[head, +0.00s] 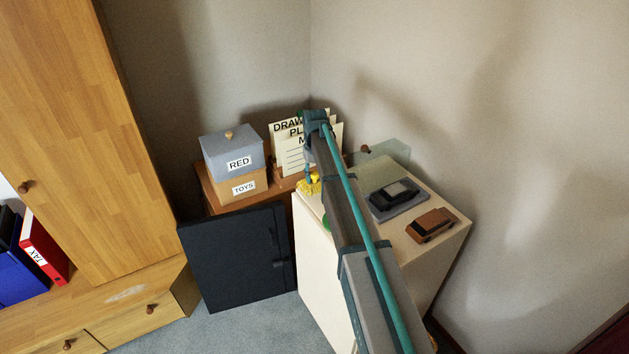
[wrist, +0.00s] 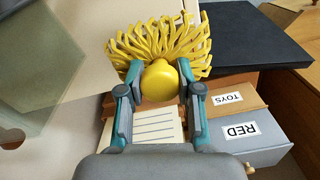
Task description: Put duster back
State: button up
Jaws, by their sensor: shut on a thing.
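The yellow duster (wrist: 205,45), with a shaggy head of strands and a round yellow knob, shows in the wrist view. My gripper (wrist: 160,75) is shut on the knob, one finger on each side, and the strands spread beyond the fingertips. In the head view a small part of the duster (head: 313,186) shows below my arm's far end, by the back corner of the cream cabinet. My arm hides most of the gripper there. I cannot tell whether the duster touches a surface.
A grey RED box (head: 233,151) sits on a tan TOYS box (head: 250,188) on a wooden unit, beside paper signs (head: 290,155). The cream cabinet (head: 317,265) bears a dark model car (head: 395,194) and a brown one (head: 432,225). A black panel (head: 235,260) stands in front.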

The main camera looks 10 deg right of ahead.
aim_at(315, 183)
jog(key=shift+w+f, duration=0.55)
jog(key=shift+w+d+f+p, duration=0.1)
jog(key=shift+f+p, duration=0.95)
jog(key=shift+f, duration=0.75)
jog(key=shift+f, duration=0.1)
jog(key=o, duration=1)
notch_tip(315, 183, up, 12)
jog(key=b, duration=0.3)
jog(key=shift+b, duration=0.35)
